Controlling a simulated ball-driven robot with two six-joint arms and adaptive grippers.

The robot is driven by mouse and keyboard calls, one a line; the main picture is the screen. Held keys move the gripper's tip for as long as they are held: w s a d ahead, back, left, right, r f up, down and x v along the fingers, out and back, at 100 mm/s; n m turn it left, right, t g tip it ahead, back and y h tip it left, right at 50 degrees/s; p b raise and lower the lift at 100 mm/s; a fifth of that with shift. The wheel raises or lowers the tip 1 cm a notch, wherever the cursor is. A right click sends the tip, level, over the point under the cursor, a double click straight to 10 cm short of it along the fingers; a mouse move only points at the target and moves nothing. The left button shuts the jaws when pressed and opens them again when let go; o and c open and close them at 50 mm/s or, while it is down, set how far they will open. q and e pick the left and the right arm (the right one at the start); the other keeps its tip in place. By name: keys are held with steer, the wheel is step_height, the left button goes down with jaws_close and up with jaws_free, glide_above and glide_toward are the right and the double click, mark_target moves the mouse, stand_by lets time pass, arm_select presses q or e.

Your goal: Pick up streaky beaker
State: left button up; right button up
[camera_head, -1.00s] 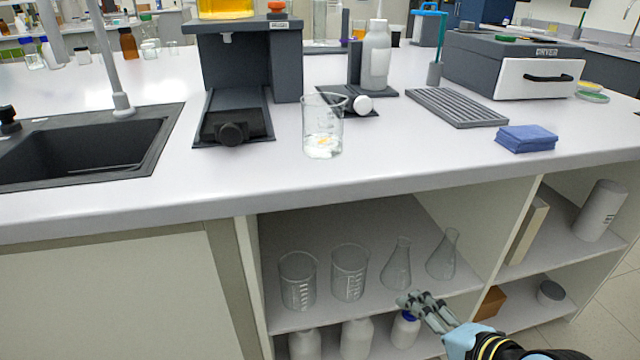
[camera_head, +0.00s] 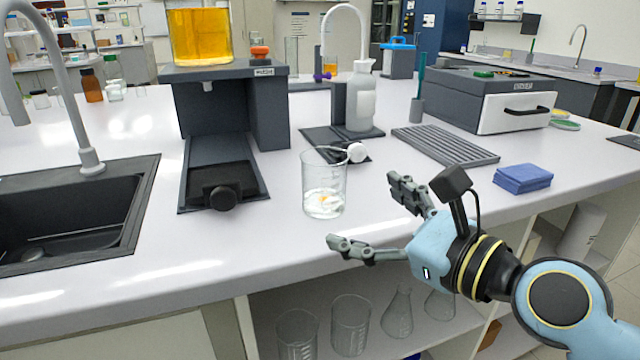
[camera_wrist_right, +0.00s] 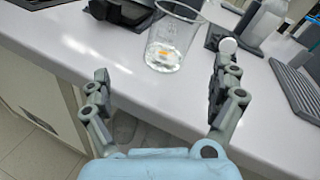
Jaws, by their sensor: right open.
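The streaky beaker (camera_head: 324,190) is a clear glass beaker standing upright on the white bench near its front edge, with whitish and yellow residue at its bottom. It also shows in the right wrist view (camera_wrist_right: 166,55), ahead of the fingers and between their lines. My right gripper (camera_head: 366,212) is open and empty, just right of and in front of the beaker, with its fingers spread towards it and apart from it. Both fingers show in the right wrist view (camera_wrist_right: 160,88). My left gripper is in neither view.
A black sink (camera_head: 70,215) is at left. A dark dispenser rig (camera_head: 272,110) stands behind the beaker. A white bottle (camera_head: 361,100), a grey drain rack (camera_head: 445,146), blue cloths (camera_head: 522,178) and a dryer (camera_head: 500,100) are to the right. Glassware stands on the shelf below.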

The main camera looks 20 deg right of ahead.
mark_target(340, 171)
steer(key=w+r+m, duration=0.1)
steer(key=m, duration=0.1)
steer(key=w+r+m+t, duration=0.1)
steer(key=m, duration=0.1)
steer(key=shift+d+r+t, duration=0.3)
steer(key=shift+d+r, duration=0.05)
steer(key=x, duration=1)
steer(key=shift+r+b, duration=0.1)
steer(key=shift+b, duration=0.25)
steer(key=c, duration=1.4)
